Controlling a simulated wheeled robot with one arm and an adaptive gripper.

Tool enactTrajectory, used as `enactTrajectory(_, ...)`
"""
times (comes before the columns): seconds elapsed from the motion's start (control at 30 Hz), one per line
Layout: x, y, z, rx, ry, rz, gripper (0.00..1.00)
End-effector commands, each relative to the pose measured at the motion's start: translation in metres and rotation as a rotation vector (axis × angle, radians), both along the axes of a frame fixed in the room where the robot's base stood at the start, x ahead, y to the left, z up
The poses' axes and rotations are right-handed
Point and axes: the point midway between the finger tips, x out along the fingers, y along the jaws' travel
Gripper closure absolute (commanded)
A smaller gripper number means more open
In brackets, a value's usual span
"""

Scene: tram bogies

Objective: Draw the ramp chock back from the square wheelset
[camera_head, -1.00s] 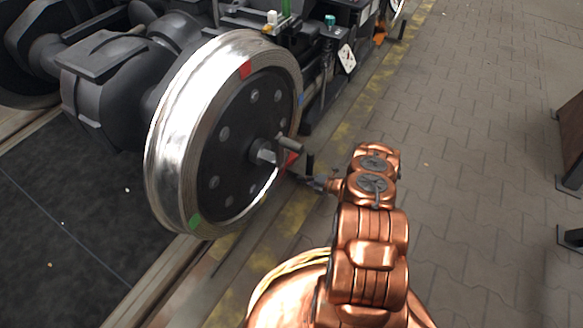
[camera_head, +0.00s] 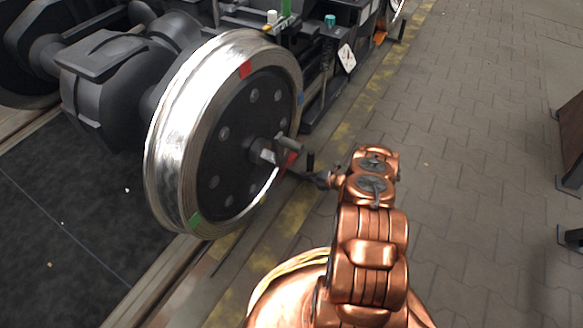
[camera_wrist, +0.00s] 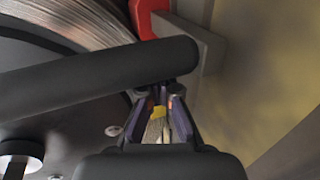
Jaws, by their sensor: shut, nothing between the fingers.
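The wheelset's near wheel (camera_head: 246,120) stands on the rail, with a shiny tread, a dark bolted face and red, green and blue marks. The chock's red part (camera_head: 288,161) shows low beside the wheel's right edge; most of the chock is hidden. In the wrist view, my gripper (camera_wrist: 160,120) is shut and empty under a thick dark bar (camera_wrist: 95,82). Beyond the bar are the red part (camera_wrist: 146,16) and a grey block (camera_wrist: 186,34).
A dark bogie frame (camera_head: 105,70) and axle parts lie left of and behind the wheel. A worn yellow line (camera_head: 285,225) runs along the floor beside the rail. Paving (camera_head: 480,130) on the right is clear up to a bench (camera_head: 572,145) at the edge.

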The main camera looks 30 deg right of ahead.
Motion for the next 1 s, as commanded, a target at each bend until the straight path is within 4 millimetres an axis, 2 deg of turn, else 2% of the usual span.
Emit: enactTrajectory(1.0,0.019,-0.032,-0.001,-0.001,0.0,-0.002,1.0)
